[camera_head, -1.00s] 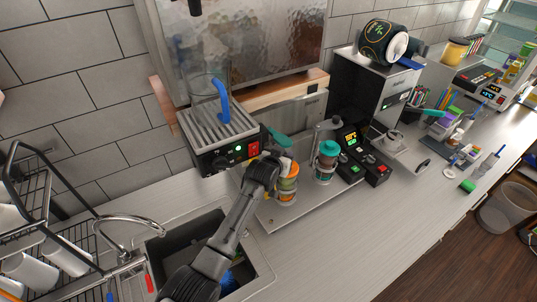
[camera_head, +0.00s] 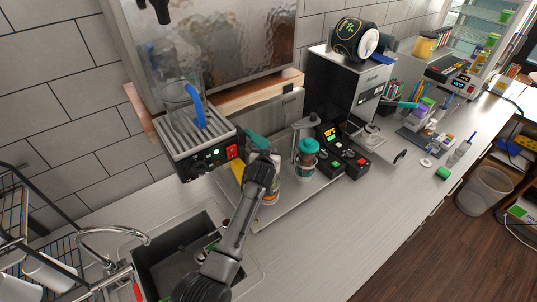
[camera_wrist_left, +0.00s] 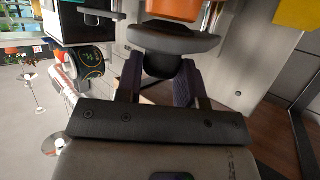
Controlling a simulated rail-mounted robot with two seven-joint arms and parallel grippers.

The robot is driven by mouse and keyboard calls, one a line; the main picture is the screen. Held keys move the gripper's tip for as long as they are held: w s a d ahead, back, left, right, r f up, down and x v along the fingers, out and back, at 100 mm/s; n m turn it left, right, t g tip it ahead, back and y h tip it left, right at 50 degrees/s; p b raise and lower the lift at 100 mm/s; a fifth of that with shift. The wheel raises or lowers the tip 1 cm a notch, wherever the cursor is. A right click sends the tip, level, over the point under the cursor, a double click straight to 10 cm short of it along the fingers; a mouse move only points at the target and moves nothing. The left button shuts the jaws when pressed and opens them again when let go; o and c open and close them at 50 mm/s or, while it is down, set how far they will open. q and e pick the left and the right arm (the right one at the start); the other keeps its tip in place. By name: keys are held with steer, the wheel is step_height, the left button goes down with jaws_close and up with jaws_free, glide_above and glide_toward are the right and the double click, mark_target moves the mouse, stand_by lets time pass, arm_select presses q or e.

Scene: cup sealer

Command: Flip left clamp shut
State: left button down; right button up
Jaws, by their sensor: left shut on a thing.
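My left gripper (camera_head: 264,158) reaches over the metal base plate (camera_head: 283,208), in front of the left cup (camera_head: 271,192), and hides much of it. In the left wrist view its two fingers (camera_wrist_left: 157,82) are closed on a dark grey curved piece (camera_wrist_left: 172,38), with an orange surface (camera_wrist_left: 175,8) just beyond. I cannot tell whether the dark piece is the left clamp. A teal piece (camera_head: 256,141) and a yellow piece (camera_head: 238,171) show beside the gripper. A second cup with a teal top (camera_head: 305,150) stands upright to the right. My right gripper is not in view.
A drip-tray machine (camera_head: 198,140) stands close on the left, behind my arm. A black control box (camera_head: 345,158) is right of the second cup. The sink (camera_head: 175,262) lies at front left. The counter's front middle (camera_head: 340,235) is clear.

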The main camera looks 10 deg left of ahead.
arm_select(q)
steer(key=shift+f, duration=0.15)
steer(key=c, duration=0.8)
jaws_free()
steer(key=shift+b+v, duration=0.9)
steer(key=shift+v, duration=6.05)
steer(key=shift+w, duration=0.1)
